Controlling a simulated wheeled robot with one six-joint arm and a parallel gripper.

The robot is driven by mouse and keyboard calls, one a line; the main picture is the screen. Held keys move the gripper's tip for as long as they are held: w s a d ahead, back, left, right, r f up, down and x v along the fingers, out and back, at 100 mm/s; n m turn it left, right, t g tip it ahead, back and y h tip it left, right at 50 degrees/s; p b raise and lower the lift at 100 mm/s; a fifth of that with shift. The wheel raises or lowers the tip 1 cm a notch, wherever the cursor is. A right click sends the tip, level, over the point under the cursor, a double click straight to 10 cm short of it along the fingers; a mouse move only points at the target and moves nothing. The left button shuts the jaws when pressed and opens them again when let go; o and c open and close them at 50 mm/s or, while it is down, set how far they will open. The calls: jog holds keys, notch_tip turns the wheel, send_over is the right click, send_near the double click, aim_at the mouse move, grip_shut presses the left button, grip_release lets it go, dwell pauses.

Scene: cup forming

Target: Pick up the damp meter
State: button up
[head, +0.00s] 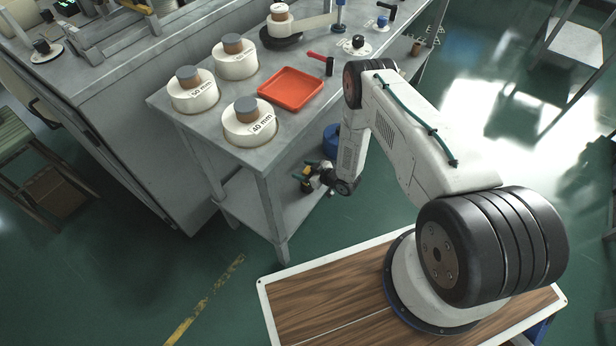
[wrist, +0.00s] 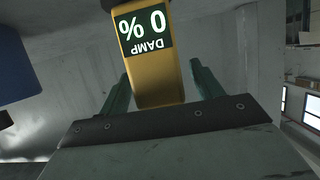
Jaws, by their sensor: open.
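The damp meter (wrist: 158,83) is a yellow block with a dark display reading "0 % DAMP", upside down in the wrist view. My gripper (wrist: 162,80) is open, with its two green fingers on either side of the meter's near end. A gap shows at the right finger; contact on the left cannot be told. In the head view my gripper (head: 312,171) is low beside the bench, at the lower shelf. A small yellow part of the meter (head: 306,186) shows there, mostly hidden by the gripper.
The lower shelf (head: 285,206) lies under the metal bench top (head: 215,135). A blue container (head: 332,137) stands behind my arm; a blue shape (wrist: 15,65) shows left in the wrist view. The bench top holds a red tray (head: 291,88) and several white round formers (head: 249,124).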

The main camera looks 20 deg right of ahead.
jog(key=shift+c, duration=0.3)
jog(key=c, duration=1.1)
jog(key=shift+r, duration=0.1)
